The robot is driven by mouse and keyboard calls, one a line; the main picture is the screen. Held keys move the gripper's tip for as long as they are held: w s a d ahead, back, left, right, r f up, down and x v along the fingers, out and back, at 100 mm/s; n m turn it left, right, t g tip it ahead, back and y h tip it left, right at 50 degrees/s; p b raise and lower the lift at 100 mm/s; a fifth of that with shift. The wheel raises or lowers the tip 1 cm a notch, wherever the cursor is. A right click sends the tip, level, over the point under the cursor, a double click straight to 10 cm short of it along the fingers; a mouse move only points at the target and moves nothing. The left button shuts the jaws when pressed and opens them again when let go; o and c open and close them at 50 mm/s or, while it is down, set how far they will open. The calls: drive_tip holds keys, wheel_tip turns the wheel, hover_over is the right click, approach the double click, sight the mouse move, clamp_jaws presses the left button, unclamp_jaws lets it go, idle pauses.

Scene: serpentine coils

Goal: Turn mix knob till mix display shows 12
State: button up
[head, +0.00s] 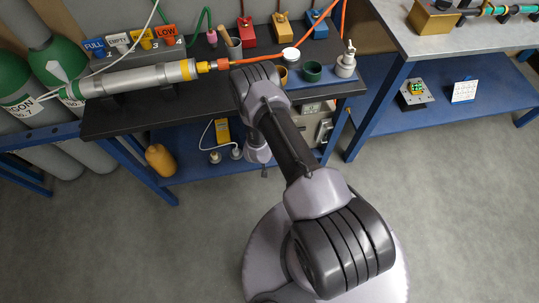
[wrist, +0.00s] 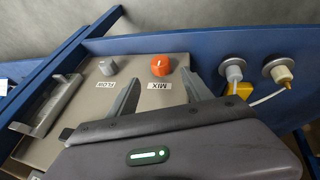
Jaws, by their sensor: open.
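The orange mix knob (wrist: 160,65) sits on a beige panel (wrist: 100,140) in the wrist view, with an upside-down MIX label beside it. My gripper (wrist: 161,77) is open, its two grey fingers pointing toward the knob, one to each side of it in the picture. I cannot tell whether either finger touches the knob. No readable mix display shows; part of the panel is hidden behind my gripper. In the head view the panel's box (head: 325,130) shows partly on the lower shelf, right of my arm, and the knob cannot be made out.
A grey FLOW knob (wrist: 108,67) is left of the mix knob. A metal handle (wrist: 48,103) is at the panel's left. In the head view, the bench top (head: 130,118) overhangs the blue shelf (head: 190,168).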

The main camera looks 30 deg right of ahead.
drive_tip(key=b+x, duration=0.3)
drive_tip(key=x, duration=0.5)
drive_tip(key=shift+w+d+f+b, duration=0.1)
drive_tip(key=shift+w+f+b, duration=0.05)
drive_tip(key=shift+f+b, duration=0.2)
drive_tip(key=shift+r, duration=0.1)
clamp_jaws()
